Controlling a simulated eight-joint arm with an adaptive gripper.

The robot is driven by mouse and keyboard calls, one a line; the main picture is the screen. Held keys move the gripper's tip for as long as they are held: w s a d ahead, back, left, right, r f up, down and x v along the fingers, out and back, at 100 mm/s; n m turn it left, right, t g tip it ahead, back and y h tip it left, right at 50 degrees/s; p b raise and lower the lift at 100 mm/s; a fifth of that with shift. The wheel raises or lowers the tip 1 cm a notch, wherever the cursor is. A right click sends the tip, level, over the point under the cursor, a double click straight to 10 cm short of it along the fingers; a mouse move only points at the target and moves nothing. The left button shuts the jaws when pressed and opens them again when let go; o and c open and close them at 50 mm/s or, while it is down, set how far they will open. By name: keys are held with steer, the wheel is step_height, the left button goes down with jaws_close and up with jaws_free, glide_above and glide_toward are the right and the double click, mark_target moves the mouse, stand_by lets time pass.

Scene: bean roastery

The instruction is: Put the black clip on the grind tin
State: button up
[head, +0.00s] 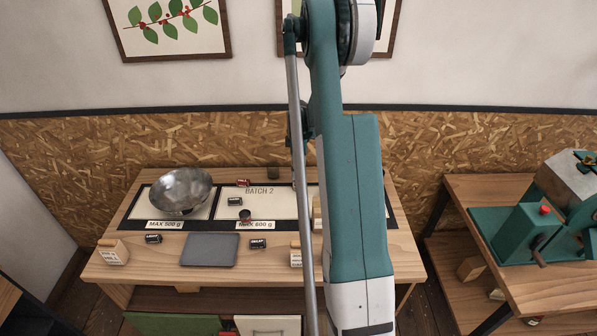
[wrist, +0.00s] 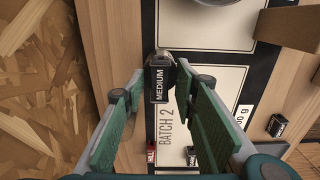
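In the wrist view, a small black piece lettered MEDIUM (wrist: 158,84) lies between my open fingertips (wrist: 161,88). I see a gap on each side of it. A dark, rounded thing (wrist: 166,58) adjoins its far end. Another small black piece (wrist: 190,155) lies on the pale panel, and one (wrist: 277,126) on bare wood. The head view shows small black labelled pieces on the left (head: 153,238), middle (head: 257,243) and panel (head: 234,201). My arm hides my gripper in the head view.
A metal bowl (head: 181,190) stands on the left pale panel. A red piece (head: 243,182) and a small dark round pot (head: 245,216) stand nearby. A grey flat plate (head: 209,250) lies in front. A teal machine (head: 541,215) stands on the right bench.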

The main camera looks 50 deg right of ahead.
steer(key=shift+r, duration=0.25)
step_height(320, 180, up, 12)
stand_by(0.9)
steer(key=shift+f, duration=0.1)
stand_by(0.4)
steer(key=s+a+r+m+t, duration=0.1)
steer(key=s+a+r, duration=0.1)
steer(key=a+r, duration=0.6)
steer(key=s+a+r+m+t+h, duration=0.15)
steer(key=a+r, duration=0.25)
steer(key=a, duration=0.8)
steer(key=s+a+r+m+t, duration=0.1)
steer(key=s+a+r+m, duration=0.1)
steer(key=a+r, duration=0.6)
steer(key=s+a+f+m+t, duration=0.1)
steer(key=s+a+m+t, duration=0.1)
steer(key=s+a, duration=0.8)
steer(key=s+a+f+m+t+y, duration=0.1)
steer(key=s+a+m, duration=0.1)
steer(key=s+a, duration=0.8)
steer(key=a, duration=0.4)
steer(key=shift+s+a+f+t, duration=0.15)
steer(key=shift+a+t, duration=0.2)
